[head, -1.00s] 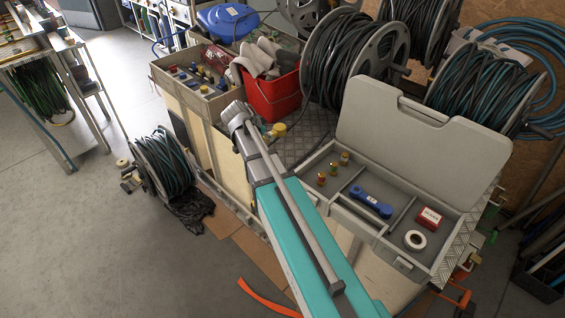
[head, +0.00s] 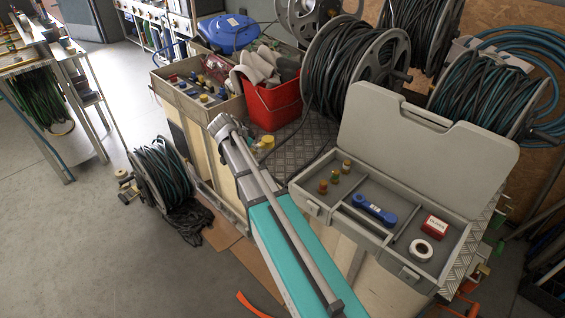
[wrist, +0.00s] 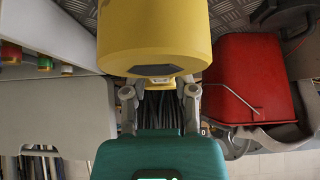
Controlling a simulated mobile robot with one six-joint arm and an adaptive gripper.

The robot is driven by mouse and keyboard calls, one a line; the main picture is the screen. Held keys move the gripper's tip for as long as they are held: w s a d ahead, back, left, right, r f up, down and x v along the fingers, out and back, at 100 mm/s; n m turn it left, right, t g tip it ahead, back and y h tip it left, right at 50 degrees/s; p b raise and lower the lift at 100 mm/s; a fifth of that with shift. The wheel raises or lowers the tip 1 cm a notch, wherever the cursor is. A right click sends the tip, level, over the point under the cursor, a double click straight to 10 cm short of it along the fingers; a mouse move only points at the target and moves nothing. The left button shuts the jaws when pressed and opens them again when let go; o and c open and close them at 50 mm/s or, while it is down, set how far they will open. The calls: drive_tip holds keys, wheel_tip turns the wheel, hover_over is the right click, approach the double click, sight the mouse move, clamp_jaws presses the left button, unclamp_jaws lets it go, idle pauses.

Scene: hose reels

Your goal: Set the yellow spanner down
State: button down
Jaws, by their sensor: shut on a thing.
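The yellow spanner (wrist: 153,40) looms large at the top of the wrist view, as a smooth yellow body with a dark slot on its near end. My gripper (wrist: 160,92) is shut on it; its two grey fingers meet the lower edge of the yellow body. The far part of the spanner is out of frame. In the head view my arm hides the gripper; a small yellow patch (head: 267,143) shows just right of the arm's end, and I cannot tell whether it is the spanner.
A red bucket (head: 273,105) stands behind a bare patch of chequer plate (head: 305,140). Hose reels (head: 350,75) stand behind.

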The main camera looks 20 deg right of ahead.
drive_tip(key=b, duration=0.3)
approach(286, 162)
drive_tip(key=w+d+b, duration=0.1)
drive_tip(key=d+b, duration=0.1)
drive_tip(key=b, duration=0.2)
drive_tip(key=shift+w+f, duration=0.1)
drive_tip(key=shift+d+f+b, duration=0.35)
drive_tip(key=shift+d+b, duration=0.1)
drive_tip(key=shift+d, duration=0.05)
drive_tip(key=shift+f, duration=0.1)
drive_tip(key=shift+w+d+f+b, duration=0.15)
drive_tip(key=shift+d+f+b, duration=0.2)
drive_tip(key=shift+f+b, duration=1.55)
drive_tip(key=shift+b, duration=0.1)
drive_tip(key=shift+f, duration=0.15)
